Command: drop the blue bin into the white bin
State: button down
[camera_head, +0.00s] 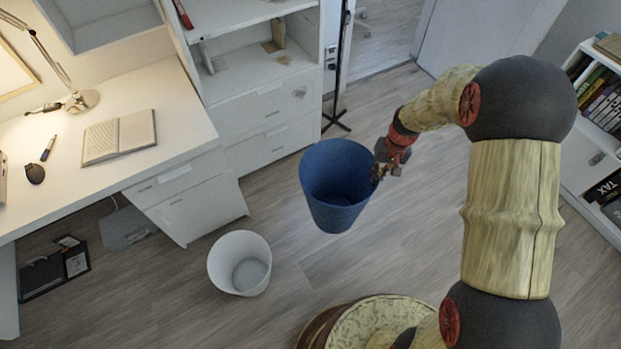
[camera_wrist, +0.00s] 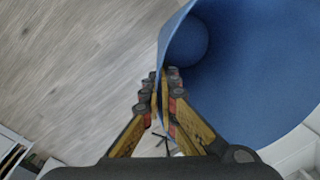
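The blue bin (camera_head: 335,190) is held up in the air in the head view, its open mouth facing up and toward the camera. My gripper (camera_head: 380,170) is at its right side. In the wrist view, my gripper (camera_wrist: 164,85) has its two fingers closed on the rim wall of the blue bin (camera_wrist: 240,80), one finger on each side. The white bin (camera_head: 240,263) stands upright on the floor, below and to the left of the blue bin, apart from it. It looks empty. I cannot make out the white bin in the wrist view.
A white desk (camera_head: 170,90) with an open book (camera_head: 119,137) and a lamp (camera_head: 80,100) stands at the left. White drawers (camera_head: 265,120) stand behind the blue bin. A bookshelf (camera_head: 590,165) is at the right. The floor around the white bin is mostly clear.

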aim_at(251, 278)
jog(key=u, duration=0.4)
jog(key=j+u, duration=0.15)
jog(key=u, duration=0.65)
jog(key=j+u, duration=0.15)
jog(key=u, duration=0.25)
jog(key=i+j+z, duration=0.15)
jog(key=j+z, duration=0.2)
jog(key=i+j+z, duration=0.1)
jog(key=j+z, duration=0.25)
jog(key=j, duration=0.3)
jog(key=j+z, duration=0.4)
jog(key=i+j, duration=0.05)
jog(key=j, duration=0.05)
